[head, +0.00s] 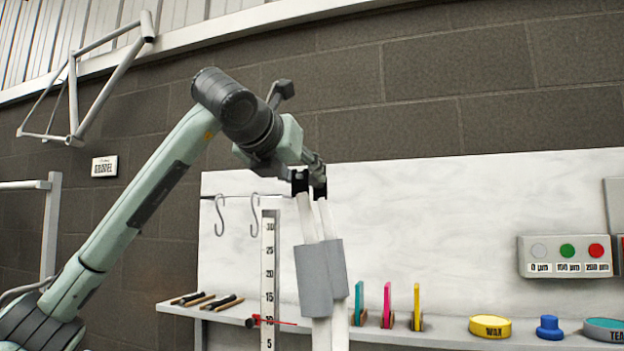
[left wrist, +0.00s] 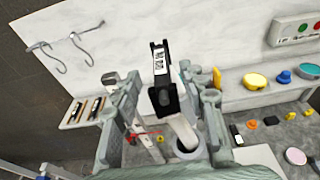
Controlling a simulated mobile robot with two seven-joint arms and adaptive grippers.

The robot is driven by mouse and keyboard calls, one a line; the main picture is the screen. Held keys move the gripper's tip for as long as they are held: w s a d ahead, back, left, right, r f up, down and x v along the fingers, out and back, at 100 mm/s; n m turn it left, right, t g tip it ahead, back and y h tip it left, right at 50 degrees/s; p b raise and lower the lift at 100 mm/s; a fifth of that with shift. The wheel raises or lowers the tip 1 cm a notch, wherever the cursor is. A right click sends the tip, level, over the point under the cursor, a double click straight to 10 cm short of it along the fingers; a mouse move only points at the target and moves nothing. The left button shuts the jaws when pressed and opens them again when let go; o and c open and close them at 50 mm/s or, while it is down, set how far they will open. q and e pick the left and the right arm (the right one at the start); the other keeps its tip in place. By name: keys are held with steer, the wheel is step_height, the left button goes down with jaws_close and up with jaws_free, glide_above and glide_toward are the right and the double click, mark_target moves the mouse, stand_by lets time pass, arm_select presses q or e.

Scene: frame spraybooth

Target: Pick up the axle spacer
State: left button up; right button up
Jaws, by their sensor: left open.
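My left gripper (head: 314,165) is open at the top of two white upright tubes (head: 309,218) with black end pieces (head: 299,183). In the left wrist view its open fingers (left wrist: 163,105) stand either side of a black end piece with a white label (left wrist: 160,62). A dark round part (left wrist: 166,97) shows on the nearer black end piece; I cannot tell if it is the axle spacer. No other spacer is clear, and the gripper covers part of this spot in the head view. I see no grip on anything. My right gripper is not in view.
Grey sleeves (head: 314,280) wrap the white tubes. A tall ruler (head: 269,270) and two hooks (head: 220,215) are to their left. A shelf (head: 460,335) behind carries dark-handled tools, coloured upright pieces, a yellow tin (head: 490,326) and a blue knob (head: 549,328). A button panel (head: 566,256) is at right.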

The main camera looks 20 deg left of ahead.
mark_target(311, 181)
arm_select(q)
steer(key=shift+w+d+f+p, duration=0.1)
steer(key=shift+w+f+p, duration=0.1)
steer(key=shift+w, duration=0.55)
steer(key=shift+w+d+f+p, duration=0.1)
steer(key=shift+w+f+p, duration=0.1)
steer(key=shift+w, duration=0.6)
steer(key=shift+w+f+p, duration=0.15)
steer(key=shift+w+f, duration=0.05)
steer(key=shift+w, duration=0.55)
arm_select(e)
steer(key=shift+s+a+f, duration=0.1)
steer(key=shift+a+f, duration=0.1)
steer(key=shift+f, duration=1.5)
arm_select(q)
jaws_close()
